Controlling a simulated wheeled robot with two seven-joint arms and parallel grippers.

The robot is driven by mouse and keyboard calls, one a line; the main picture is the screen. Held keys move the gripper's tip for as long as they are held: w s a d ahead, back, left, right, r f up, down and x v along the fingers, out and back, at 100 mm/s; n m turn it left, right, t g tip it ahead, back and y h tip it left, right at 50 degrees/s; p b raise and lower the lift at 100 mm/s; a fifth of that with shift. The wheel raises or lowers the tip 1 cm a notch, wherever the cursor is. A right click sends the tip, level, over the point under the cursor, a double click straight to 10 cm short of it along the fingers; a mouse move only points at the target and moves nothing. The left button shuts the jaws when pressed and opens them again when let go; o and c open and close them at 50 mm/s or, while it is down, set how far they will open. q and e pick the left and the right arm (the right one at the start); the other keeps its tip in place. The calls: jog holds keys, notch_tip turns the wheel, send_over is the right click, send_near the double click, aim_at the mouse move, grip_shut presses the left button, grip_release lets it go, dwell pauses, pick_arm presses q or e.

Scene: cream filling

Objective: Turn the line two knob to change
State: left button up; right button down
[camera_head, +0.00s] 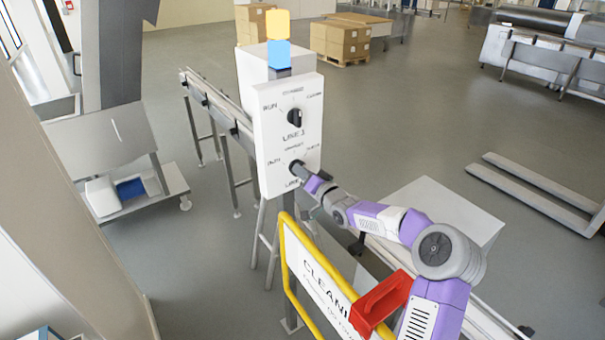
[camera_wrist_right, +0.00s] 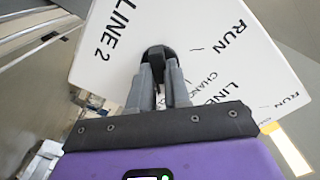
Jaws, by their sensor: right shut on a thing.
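A white control box (camera_head: 275,138) carries two black knobs, one above the other. The lower line two knob (camera_head: 295,165) is partly hidden by my right gripper (camera_head: 306,174). In the right wrist view, the two fingers of that gripper (camera_wrist_right: 160,78) are closed on the black line two knob (camera_wrist_right: 157,52). The "LINE 2", "RUN" and part of a "CHAN..." label show around it. The knob's exact pointing is hard to tell. My left gripper is not in view.
A yellow and blue signal light (camera_head: 278,38) stands above the box. A yellow-framed cleaning sign (camera_head: 318,280) with a red piece (camera_head: 380,300) stands below my right arm. A conveyor (camera_head: 222,108) runs behind the box. Cartons (camera_head: 340,42) stand at the back.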

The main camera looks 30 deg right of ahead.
jog(key=shift+n+b, duration=2.95)
jog(key=shift+n, duration=1.25)
jog(key=c, duration=1.1)
grip_release()
jog(key=shift+s+d+b, duration=0.15)
jog(key=shift+s+d, duration=0.05)
jog(key=shift+s, duration=1.7)
jog(key=shift+s+d+b, duration=0.15)
jog(key=shift+s, duration=1.75)
